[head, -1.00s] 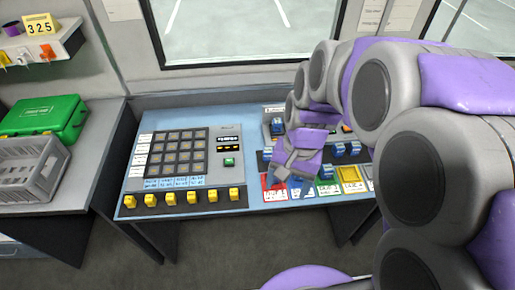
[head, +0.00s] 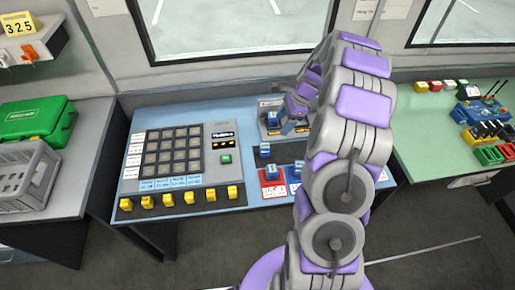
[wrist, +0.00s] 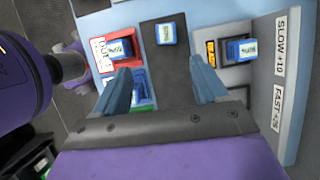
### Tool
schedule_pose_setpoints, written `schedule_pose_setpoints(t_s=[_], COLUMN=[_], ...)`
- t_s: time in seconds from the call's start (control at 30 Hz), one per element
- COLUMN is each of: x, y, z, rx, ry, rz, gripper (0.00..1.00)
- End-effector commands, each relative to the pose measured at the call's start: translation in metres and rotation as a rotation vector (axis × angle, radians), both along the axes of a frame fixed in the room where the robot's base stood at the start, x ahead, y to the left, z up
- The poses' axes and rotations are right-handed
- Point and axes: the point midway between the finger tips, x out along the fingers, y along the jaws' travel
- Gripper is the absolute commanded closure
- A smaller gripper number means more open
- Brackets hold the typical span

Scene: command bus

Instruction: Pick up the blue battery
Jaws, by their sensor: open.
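Several blue battery-like blocks are in view, and I cannot tell which one the task means. In the head view one sits in a grey holder (head: 273,118), one on a dark strip (head: 265,151), and one on a red-edged card (head: 271,173). The wrist view shows a block on the dark strip (wrist: 166,33) ahead between the finger lines, one on the red card (wrist: 119,48) at left, and one in the holder beside SLOW (wrist: 241,49) at right. My gripper (wrist: 162,82) is open with nothing between its fingers. In the head view my arm partly hides the panel.
A keypad panel (head: 180,155) with a row of yellow blocks (head: 190,197) covers the blue table's left side. A grey crate (head: 25,172) and green case (head: 38,120) stand at left. A green table (head: 425,150) with coloured parts is at right.

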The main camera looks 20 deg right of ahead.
Motion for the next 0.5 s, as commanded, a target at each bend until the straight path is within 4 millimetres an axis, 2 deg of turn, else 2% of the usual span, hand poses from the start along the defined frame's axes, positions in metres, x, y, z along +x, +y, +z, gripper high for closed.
schedule_pose_setpoints(t_s=[0.07, 0.17, 0.37, 0.5], x=[0.002, 0.004, 0.007, 0.01], y=[-0.009, -0.012, -0.002, 0.007], z=[-0.006, -0.01, -0.031, -0.057], rx=[0.004, 0.005, 0.006, 0.006], ry=[0.004, 0.006, 0.01, 0.011], rz=[-0.037, -0.054, -0.051, -0.052], gripper=[0.28, 0.28, 0.28, 0.28])
